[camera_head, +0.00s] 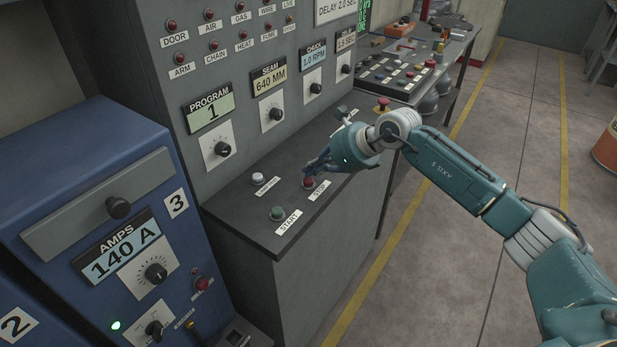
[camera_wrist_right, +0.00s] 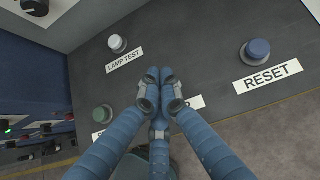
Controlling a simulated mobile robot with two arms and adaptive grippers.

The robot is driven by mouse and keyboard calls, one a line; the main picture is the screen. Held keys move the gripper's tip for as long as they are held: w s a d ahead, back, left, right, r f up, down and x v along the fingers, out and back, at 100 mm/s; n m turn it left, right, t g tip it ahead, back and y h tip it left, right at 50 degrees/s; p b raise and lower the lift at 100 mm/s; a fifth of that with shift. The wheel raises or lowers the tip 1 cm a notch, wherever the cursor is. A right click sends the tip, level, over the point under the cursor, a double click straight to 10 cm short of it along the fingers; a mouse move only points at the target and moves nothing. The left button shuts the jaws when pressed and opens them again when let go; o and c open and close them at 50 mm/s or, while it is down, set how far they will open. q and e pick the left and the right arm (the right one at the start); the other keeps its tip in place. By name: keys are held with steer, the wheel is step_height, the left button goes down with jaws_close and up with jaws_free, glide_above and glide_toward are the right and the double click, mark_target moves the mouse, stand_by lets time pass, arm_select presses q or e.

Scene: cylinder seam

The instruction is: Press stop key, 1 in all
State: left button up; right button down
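The red stop key (camera_head: 309,183) sits on the dark sloping desk of the grey console, beside its white STOP label (camera_head: 320,190). My right gripper (camera_head: 309,168) is just above it in the head view. In the right wrist view the fingertips of the right gripper (camera_wrist_right: 153,76) are together with nothing visible between them. There the fingers hide the stop key and most of its label (camera_wrist_right: 194,102). I cannot tell whether the fingertips touch the key. My left gripper is not in view.
A green START key (camera_head: 276,213) and a white LAMP TEST key (camera_head: 258,179) are close by. A blue RESET key (camera_wrist_right: 257,51) shows in the right wrist view. Console dials (camera_head: 222,149) rise behind the desk. A blue welding cabinet (camera_head: 92,185) stands left; open floor lies right.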

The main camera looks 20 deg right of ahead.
mark_target(312, 180)
steer(key=shift+r, duration=0.25)
steer(key=shift+r+p, duration=1.45)
steer(key=shift+r, duration=1)
steer(key=shift+a, duration=0.1)
